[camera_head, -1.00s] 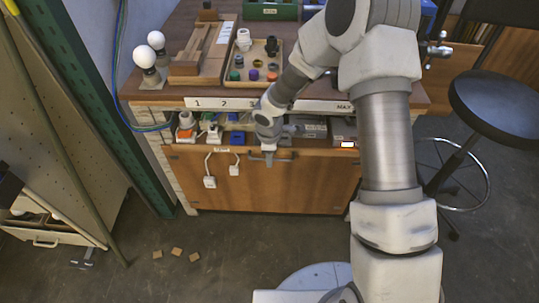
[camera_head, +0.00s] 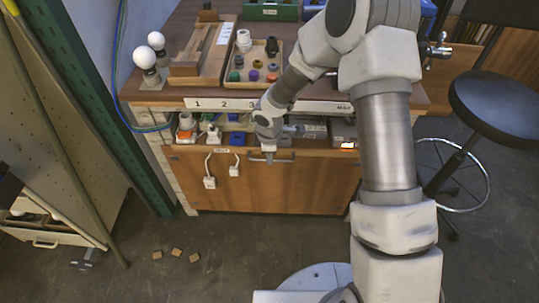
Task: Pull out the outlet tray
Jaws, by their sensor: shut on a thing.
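The outlet tray (camera_head: 320,155) is a wide wooden drawer under the workbench top, with a wood front. Several plugs and outlets, including a white one (camera_head: 186,122) and a blue one (camera_head: 237,138), show in the gap above its front. A grey bar handle (camera_head: 284,157) is on the upper front. My gripper (camera_head: 268,157) points down at this handle and is shut on it. The fingertips are small, and the wrist hides part of the tray's contents behind it.
Two white plugs (camera_head: 209,182) hang on cords over the front. The bench top (camera_head: 180,32) bears bulbs and a parts tray (camera_head: 232,60). A black stool (camera_head: 497,100) stands at right. The floor (camera_head: 235,250) before the bench is mostly clear, with several small wood pieces.

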